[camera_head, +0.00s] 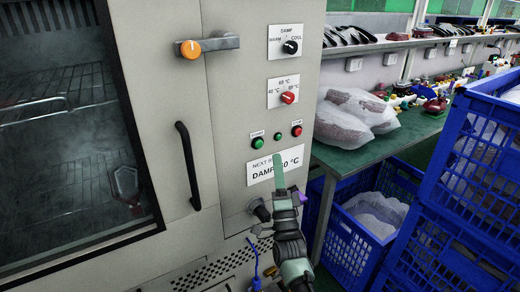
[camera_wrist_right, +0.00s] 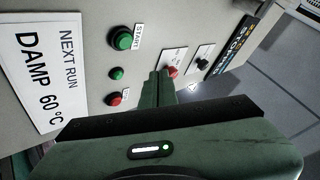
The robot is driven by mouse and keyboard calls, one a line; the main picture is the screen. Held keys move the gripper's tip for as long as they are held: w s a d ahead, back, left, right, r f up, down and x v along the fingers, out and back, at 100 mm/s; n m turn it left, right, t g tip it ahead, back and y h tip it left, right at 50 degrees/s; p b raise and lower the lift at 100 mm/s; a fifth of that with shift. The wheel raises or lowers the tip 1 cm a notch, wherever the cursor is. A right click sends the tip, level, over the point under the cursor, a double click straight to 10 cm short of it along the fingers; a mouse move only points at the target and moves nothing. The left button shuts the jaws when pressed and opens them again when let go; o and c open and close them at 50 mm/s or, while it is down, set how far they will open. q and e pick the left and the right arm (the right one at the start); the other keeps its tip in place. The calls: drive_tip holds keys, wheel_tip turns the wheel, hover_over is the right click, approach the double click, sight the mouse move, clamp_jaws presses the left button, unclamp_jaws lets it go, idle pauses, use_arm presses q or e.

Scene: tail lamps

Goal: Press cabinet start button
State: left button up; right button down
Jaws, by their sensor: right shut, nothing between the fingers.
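The cabinet (camera_head: 230,90) fills the left half of the head view. Its green START button (camera_head: 258,143) is on the front panel, with a small green lamp (camera_head: 278,136) and a red button (camera_head: 297,131) to its right. In the wrist view the START button (camera_wrist_right: 122,39) shows beside its label, clear of the fingers. My right gripper (camera_head: 279,160) is shut and empty, its fingers upright in front of the NEXT RUN DAMP 60 °C sign, below the buttons. In the wrist view its fingers (camera_wrist_right: 157,88) are together. My left gripper is not in view.
Above the buttons are a red temperature knob (camera_head: 288,97) and a black DAMP knob (camera_head: 291,47). An orange-knobbed latch (camera_head: 191,49) and black handle (camera_head: 188,165) are on the left. Blue crates (camera_head: 450,190) and a green bench (camera_head: 390,140) stand on the right.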

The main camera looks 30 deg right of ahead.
sight(259, 144)
drive_tip(key=shift+w+a+b, duration=0.2)
drive_tip(key=shift+w+b, duration=1.4)
drive_tip(key=shift+w, duration=1.25)
drive_tip(key=shift+y, duration=0.3)
drive_tip(key=shift+w+b, duration=0.35)
drive_tip(key=shift+w, duration=0.05)
drive_tip(key=shift+w+d+f+b, duration=0.3)
drive_tip(key=shift+w+b, duration=0.2)
drive_tip(key=shift+b, duration=0.45)
drive_tip(key=shift+s+a+f+p, duration=0.1)
drive_tip(key=shift+s+a+p, duration=0.5)
drive_tip(key=shift+s+p, duration=0.15)
